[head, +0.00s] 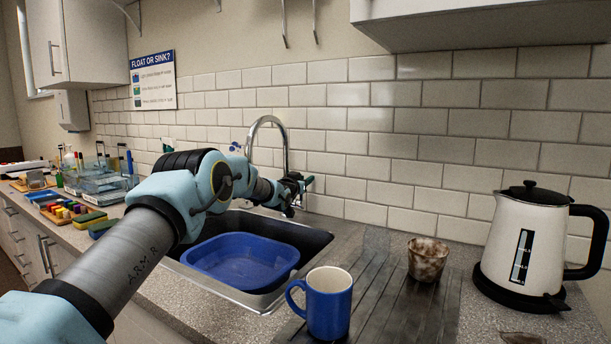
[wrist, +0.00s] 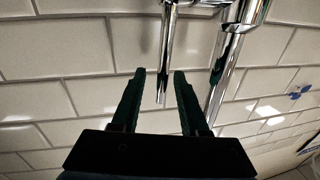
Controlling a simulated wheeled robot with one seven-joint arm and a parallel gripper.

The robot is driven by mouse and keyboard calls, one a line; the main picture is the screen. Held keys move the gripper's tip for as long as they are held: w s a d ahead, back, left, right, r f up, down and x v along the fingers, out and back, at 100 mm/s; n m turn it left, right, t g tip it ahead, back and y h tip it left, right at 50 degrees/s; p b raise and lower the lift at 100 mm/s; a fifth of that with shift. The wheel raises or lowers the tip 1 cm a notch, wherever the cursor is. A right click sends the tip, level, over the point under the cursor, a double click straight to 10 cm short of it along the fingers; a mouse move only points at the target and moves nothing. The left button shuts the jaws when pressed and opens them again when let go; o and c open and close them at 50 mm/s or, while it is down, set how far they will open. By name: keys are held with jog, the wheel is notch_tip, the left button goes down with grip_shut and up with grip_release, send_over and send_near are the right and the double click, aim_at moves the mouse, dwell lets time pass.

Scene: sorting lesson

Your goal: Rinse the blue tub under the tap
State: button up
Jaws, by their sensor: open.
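The blue tub (head: 240,258) sits upright in the steel sink basin (head: 312,240); my arm crosses in front of its left side. The chrome tap (head: 285,140) arches above the back of the sink, partly behind my wrist. My gripper (head: 303,182) is at the tap, above the tub and apart from it. In the wrist view my gripper (wrist: 160,73) is open, its two dark fingers apart. A thin chrome lever (wrist: 167,55) reaches down between the fingertips, with no clear contact. The thicker tap pipe (wrist: 228,65) stands just right of the fingers. I see no water stream.
A blue mug (head: 328,305) stands at the sink's front right. A stained cup (head: 427,259) is on the drainer (head: 385,310). A white kettle (head: 525,245) stands right. Clear trays (head: 95,182), sponges (head: 90,219) and coloured blocks crowd the left counter.

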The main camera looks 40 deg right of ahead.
jog(key=shift+p+x, duration=0.35)
jog(key=shift+x, duration=0.6)
grip_shut()
dwell(1.0)
